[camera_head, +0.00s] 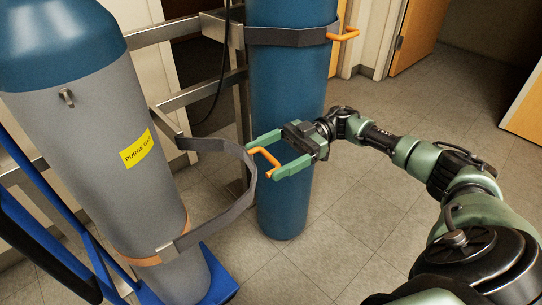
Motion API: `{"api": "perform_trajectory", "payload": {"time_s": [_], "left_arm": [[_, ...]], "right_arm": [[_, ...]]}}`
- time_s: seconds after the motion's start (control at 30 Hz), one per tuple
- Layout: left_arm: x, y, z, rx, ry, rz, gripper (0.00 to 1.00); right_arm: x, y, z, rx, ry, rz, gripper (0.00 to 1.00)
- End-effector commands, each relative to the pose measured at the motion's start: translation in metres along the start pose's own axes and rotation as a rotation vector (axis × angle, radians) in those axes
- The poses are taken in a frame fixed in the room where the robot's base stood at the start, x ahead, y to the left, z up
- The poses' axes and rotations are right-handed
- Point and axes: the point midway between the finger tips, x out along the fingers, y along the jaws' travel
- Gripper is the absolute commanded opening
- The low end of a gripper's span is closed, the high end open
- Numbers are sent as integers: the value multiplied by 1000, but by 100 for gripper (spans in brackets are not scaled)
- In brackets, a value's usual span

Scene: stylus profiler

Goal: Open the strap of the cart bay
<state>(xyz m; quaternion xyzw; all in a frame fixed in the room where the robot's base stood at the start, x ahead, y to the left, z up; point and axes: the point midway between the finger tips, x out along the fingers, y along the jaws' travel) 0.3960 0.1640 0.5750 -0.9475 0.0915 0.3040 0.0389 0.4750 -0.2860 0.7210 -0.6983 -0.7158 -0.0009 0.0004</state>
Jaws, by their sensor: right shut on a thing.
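A dark grey strap (232,207) bows out in a loop between the rack and the lower front of the grey cylinder (95,140). An orange handle (266,156) sits at the strap's outer bend. My right gripper (264,158) reaches in from the right and is shut on this handle, its green fingers on either side. The strap's near end (172,249) overlaps the cylinder's lower part; I cannot tell whether it is fastened there. The grey cylinder has a blue top and a yellow "PURGE GAS" label and stands on a blue cart (218,285). My left gripper is not in view.
A blue cylinder (283,120) stands behind the gripper, held by its own dark strap (285,37) with an orange handle (347,34). A metal rack (190,97) and a black cable are behind. Tiled floor (350,240) is clear at the lower middle.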

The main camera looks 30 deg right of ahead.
Motion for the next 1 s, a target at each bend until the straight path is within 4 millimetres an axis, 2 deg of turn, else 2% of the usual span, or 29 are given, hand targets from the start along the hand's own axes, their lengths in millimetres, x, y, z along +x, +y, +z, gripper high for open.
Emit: {"api": "perform_trajectory", "payload": {"time_s": [0.13,0.17,0.2,0.47,0.57,0.8,1.0], "left_arm": [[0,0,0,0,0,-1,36],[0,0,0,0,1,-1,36],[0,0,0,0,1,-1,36],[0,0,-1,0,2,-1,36],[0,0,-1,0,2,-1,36],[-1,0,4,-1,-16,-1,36],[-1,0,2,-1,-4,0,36]], "right_arm": [[0,3,-3,-7,3,9,12],[0,3,-3,-7,3,9,87],[0,3,-3,-6,3,9,93],[0,1,-1,-2,1,5,93],[-6,2,-1,-2,0,7,93],[-44,3,-1,-3,0,9,93],[-69,4,-2,-4,1,7,93]]}}
